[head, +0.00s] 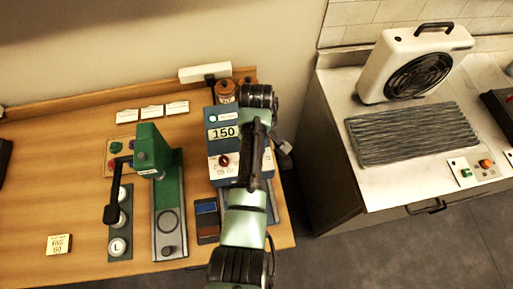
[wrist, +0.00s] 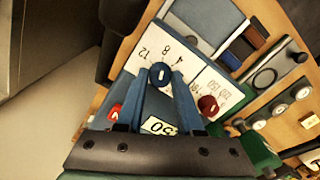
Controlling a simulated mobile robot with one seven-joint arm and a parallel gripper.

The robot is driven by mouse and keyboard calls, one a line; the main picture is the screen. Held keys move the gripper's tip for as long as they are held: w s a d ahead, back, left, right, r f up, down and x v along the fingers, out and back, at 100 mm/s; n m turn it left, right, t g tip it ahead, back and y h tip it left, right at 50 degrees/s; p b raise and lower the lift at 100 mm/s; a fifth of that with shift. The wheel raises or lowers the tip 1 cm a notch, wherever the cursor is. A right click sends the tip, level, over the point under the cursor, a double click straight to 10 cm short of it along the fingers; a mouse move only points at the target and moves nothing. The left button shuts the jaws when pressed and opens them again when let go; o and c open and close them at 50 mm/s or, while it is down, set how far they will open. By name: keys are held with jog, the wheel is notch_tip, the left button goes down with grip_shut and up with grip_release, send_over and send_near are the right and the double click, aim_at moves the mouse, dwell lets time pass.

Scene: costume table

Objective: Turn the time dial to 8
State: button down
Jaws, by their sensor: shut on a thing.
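The time dial is a round blue knob (wrist: 160,74) on a white panel marked with small numbers, among them 4, 8 and 12. It sits on the blue machine (head: 222,118), whose display reads 150. My gripper (wrist: 161,80) is shut on the blue knob in the wrist view, one finger on each side of it. A pale pointer mark shows on the knob, but I cannot tell which number it points to. In the head view my arm covers the time dial and my fingertips.
A dark red dial (wrist: 208,105) sits beside the blue knob; it also shows in the head view (head: 224,160). A red part (wrist: 115,113) is on the other side. A green press (head: 163,185) stands left of the machine. Bare wood (head: 60,190) lies farther left.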

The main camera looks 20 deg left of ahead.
jog(key=shift+r+n, duration=0.1)
jog(key=shift+n, duration=0.2)
jog(key=c, duration=0.6)
grip_release()
jog(key=shift+o, duration=0.2)
notch_tip(320, 180, up, 13)
jog(key=p, duration=0.1)
dwell(0.5)
